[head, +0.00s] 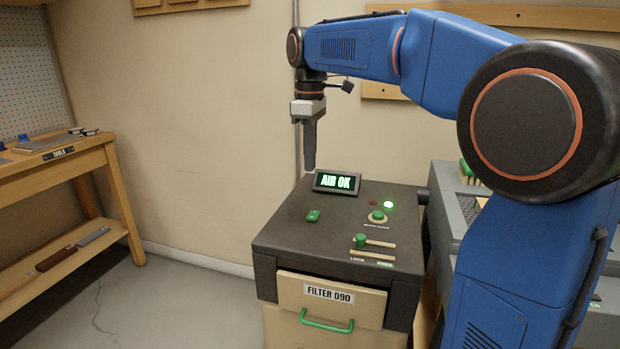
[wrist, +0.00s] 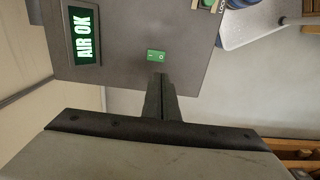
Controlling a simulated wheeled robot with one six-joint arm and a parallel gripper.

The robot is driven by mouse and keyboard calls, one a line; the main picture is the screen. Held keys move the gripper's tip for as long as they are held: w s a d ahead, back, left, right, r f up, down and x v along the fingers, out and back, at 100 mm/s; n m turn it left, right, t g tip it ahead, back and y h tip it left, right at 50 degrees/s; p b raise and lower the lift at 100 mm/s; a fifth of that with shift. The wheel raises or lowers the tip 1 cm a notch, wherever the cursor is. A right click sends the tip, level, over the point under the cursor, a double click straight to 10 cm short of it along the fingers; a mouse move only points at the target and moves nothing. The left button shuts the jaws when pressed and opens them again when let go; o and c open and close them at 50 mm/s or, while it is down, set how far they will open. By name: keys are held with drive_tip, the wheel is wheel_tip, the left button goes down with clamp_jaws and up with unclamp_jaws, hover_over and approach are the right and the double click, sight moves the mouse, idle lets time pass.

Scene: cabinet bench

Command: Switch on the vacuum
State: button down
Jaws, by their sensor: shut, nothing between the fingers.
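The vacuum cabinet has a dark top (head: 285,228) and a drawer front labelled FILTER D90 (head: 330,295). A small green rocker switch (head: 313,216) sits on the top's left part. The wrist view shows the same rocker (wrist: 156,56) with I and O marks; which side is pressed cannot be told. A display (head: 337,182) reads AIR OK. Right of it are a lit green lamp (head: 388,204), a dark red lamp (head: 373,203) and a green round button (head: 377,216). My gripper (head: 309,168) is shut and empty, pointing down above the cabinet, apart from the rocker.
A green slider knob (head: 360,240) stands at the left of its slot, with LOCK and FREE marks in front. A green drawer handle (head: 326,322) sticks out in front. A wooden tool shelf (head: 60,160) stands at left. A grey bench (head: 470,215) stands at right, partly behind my arm.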

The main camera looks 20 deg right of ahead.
sight(311, 214)
wheel_tip(311, 214, down, 13)
drive_tip(key=shift+f, duration=0.1)
idle(0.4)
drive_tip(key=shift+s+f, duration=0.15)
drive_tip(key=shift+f, duration=0.05)
idle(0.3)
drive_tip(key=shift+w+d, duration=0.1)
drive_tip(key=shift+w, duration=0.1)
drive_tip(key=shift+w+d+r, duration=0.15)
drive_tip(key=shift+w+d, duration=0.15)
drive_tip(key=shift+w, duration=0.2)
drive_tip(key=shift+r, duration=0.15)
wheel_tip(311, 214, up, 14)
idle(0.6)
